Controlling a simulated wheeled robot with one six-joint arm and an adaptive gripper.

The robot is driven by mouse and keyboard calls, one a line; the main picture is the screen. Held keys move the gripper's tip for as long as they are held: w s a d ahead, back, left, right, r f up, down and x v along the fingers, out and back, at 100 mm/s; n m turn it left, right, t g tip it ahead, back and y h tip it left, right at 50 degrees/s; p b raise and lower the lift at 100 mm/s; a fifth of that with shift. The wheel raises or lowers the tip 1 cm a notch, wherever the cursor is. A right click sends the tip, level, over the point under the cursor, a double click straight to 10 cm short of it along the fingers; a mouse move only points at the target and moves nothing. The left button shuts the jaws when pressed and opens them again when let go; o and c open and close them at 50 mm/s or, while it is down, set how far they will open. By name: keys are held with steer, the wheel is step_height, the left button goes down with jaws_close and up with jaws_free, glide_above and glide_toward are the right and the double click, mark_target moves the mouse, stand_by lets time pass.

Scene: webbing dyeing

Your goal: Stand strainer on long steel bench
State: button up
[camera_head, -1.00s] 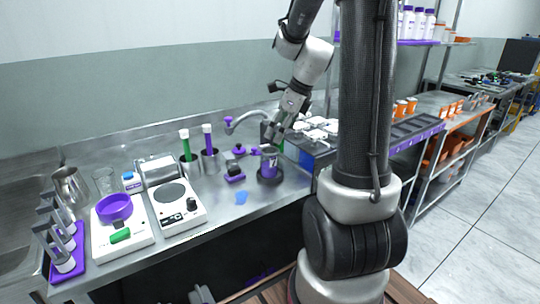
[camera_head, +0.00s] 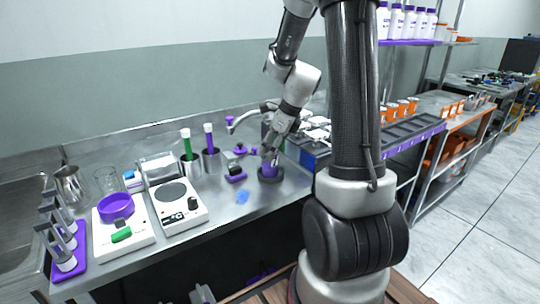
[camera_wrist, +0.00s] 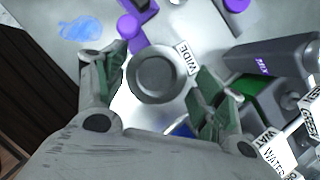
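In the wrist view, a round grey disc-shaped top (camera_wrist: 158,75) lies between the two fingers of my gripper (camera_wrist: 160,78). The fingers are apart, one on each side, with narrow gaps that look clear.
A blue patch (camera_head: 243,197) lies on the bench left of the cylinder. A purple block (camera_head: 236,174), cups with tubes (camera_head: 210,156) and a white hotplate (camera_head: 177,205) stand farther left. A dark box (camera_head: 308,152) is close on the right. The bench's front strip is mostly clear.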

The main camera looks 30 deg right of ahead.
steer(key=shift+s+f, duration=0.1)
steer(key=shift+s, duration=0.05)
steer(key=c, duration=0.4)
steer(key=shift+a, duration=0.1)
